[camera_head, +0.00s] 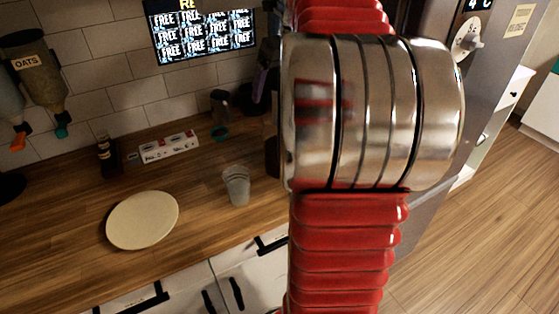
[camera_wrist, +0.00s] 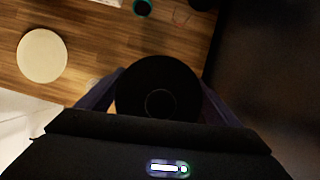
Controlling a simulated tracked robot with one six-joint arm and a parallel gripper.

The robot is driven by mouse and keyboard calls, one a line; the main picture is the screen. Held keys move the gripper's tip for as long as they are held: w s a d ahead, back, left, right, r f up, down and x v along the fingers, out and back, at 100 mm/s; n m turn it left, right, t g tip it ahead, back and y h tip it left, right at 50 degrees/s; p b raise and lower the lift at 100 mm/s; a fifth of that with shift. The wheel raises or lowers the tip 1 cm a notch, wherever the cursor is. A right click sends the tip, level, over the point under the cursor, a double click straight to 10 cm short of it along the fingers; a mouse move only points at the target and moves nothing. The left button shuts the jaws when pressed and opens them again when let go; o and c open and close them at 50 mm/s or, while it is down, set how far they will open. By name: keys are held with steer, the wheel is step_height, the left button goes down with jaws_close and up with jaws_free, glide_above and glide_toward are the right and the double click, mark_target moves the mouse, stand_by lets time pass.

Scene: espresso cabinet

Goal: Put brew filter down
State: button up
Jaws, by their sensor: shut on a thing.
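In the wrist view my gripper (camera_wrist: 158,98) is shut on a round black thing with a circular mark at its middle, which I take to be the brew filter (camera_wrist: 158,85). The fingers sit at its left and right sides. The wooden counter shows beyond it. I cannot tell how high it is above the counter, and its underside is hidden. In the head view my red and chrome arm covers the middle right, and I cannot make out the brew filter there.
A round cream board (camera_head: 142,220) lies on the counter (camera_head: 60,265), left of the held thing in the wrist view (camera_wrist: 42,55). A clear cup (camera_head: 237,187) stands right of it.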

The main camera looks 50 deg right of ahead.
mark_target(278, 121)
steer(key=shift+f, duration=3.05)
steer(key=shift+f, duration=0.15)
steer(key=shift+f, duration=1.75)
steer(key=shift+f, duration=0.6)
steer(key=o, duration=1.1)
